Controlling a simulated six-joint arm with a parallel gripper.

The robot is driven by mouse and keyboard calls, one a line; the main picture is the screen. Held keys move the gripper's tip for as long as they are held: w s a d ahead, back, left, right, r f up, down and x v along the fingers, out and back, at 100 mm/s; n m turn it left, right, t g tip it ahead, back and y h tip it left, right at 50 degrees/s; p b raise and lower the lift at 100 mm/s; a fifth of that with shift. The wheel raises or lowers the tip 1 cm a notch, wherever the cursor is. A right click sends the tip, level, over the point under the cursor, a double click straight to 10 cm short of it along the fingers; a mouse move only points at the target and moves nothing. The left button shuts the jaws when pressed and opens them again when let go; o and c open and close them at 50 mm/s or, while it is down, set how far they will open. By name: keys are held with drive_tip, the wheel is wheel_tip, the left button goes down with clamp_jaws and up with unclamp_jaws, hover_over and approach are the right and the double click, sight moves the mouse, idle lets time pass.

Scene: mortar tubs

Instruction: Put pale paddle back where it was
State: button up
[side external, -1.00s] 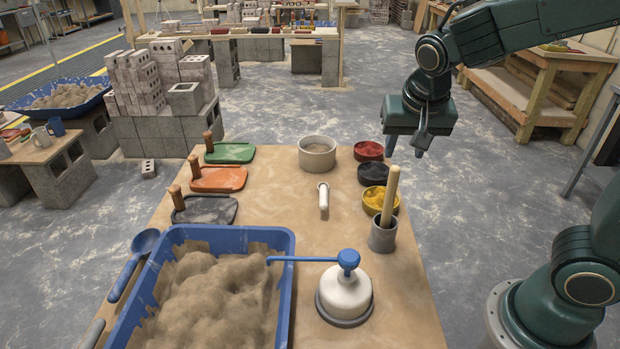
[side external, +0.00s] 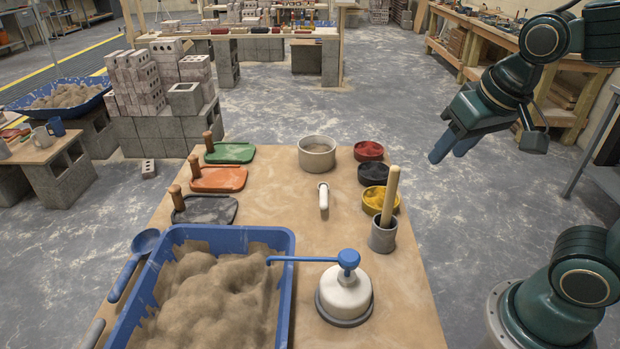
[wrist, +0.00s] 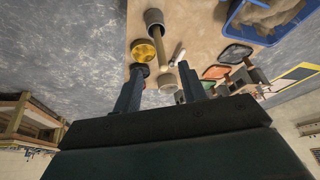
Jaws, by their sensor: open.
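The pale paddle (side external: 390,196) stands upright, leaning slightly, in a grey cup (side external: 383,236) at the right side of the table. Its lower end is hidden inside the cup. In the wrist view the paddle (wrist: 179,53) points away from the cup (wrist: 154,17). My gripper (side external: 447,155) is open and empty. It is in the air beyond the table's right edge, to the right of the paddle and apart from it. Both fingers (wrist: 161,85) also show in the wrist view with nothing held between them.
Red (side external: 369,151), black (side external: 373,174) and yellow (side external: 375,200) dishes stand beside the cup. A pot (side external: 317,154), a white-handled tool (side external: 323,196), a pump bottle (side external: 345,294), a blue sand tub (side external: 287,290) and several floats (side external: 218,178) occupy the table.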

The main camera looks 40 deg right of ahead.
drive_tip(key=shift+s+a+r+n+t+y, duration=0.15)
drive_tip(key=shift+s+a+n, duration=0.1)
drive_tip(key=shift+s+n, duration=0.5)
drive_tip(key=shift+s+a+n+t+y, duration=0.15)
drive_tip(key=shift+s+n, duration=0.3)
drive_tip(key=shift+s, duration=0.6)
drive_tip(key=shift+s+a+r+n+t+y, duration=0.1)
drive_tip(key=shift+s+a+n+y, duration=0.15)
drive_tip(key=shift+s+n, duration=0.5)
drive_tip(key=shift+s, duration=0.1)
